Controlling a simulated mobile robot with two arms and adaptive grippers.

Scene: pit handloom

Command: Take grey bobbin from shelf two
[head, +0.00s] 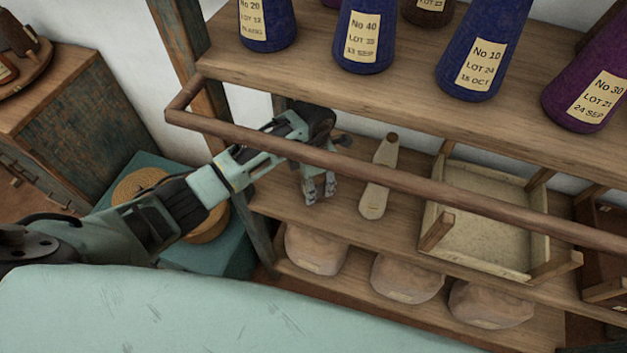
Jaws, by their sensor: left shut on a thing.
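My left gripper (319,196) reaches in under the round wooden rail, with its fingers pointing down at the middle shelf (276,196). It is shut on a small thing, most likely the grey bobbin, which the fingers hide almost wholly. I cannot tell whether that thing touches the shelf board. My right gripper is not in view.
Labelled blue and purple cones, such as No 40 (364,30), stand on the upper shelf. A shallow tray (486,225) is to the right. Brown bundles (316,248) lie below.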

